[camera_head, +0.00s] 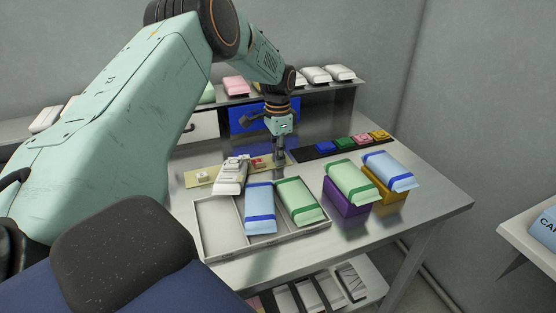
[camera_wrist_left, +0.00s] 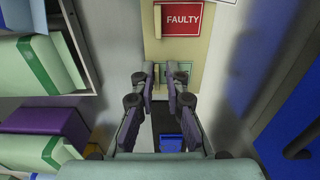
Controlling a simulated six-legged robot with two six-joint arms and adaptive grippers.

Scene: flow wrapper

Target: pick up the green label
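The green label (camera_wrist_left: 183,68) lies on the beige board (camera_wrist_left: 155,50), beside the red FAULTY label (camera_wrist_left: 196,18), in the left wrist view. It is partly covered by a finger; in the head view I cannot make it out behind my gripper. My left gripper (camera_wrist_left: 161,82) points at it, fingers apart with a gap between the tips and nothing held. In the head view the left gripper (camera_head: 279,158) points down at the right end of the beige board (camera_head: 205,178). I cannot tell whether the fingertips touch the label. My right gripper is not in view.
A black strip (camera_head: 313,151) with blue, green, pink and yellow blocks is right of the gripper. A divided tray (camera_head: 213,250) holds blue and green packs in front. Packs rest on purple (camera_head: 344,205) and gold (camera_head: 385,192) boxes. A shelf (camera_head: 340,86) stands behind.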

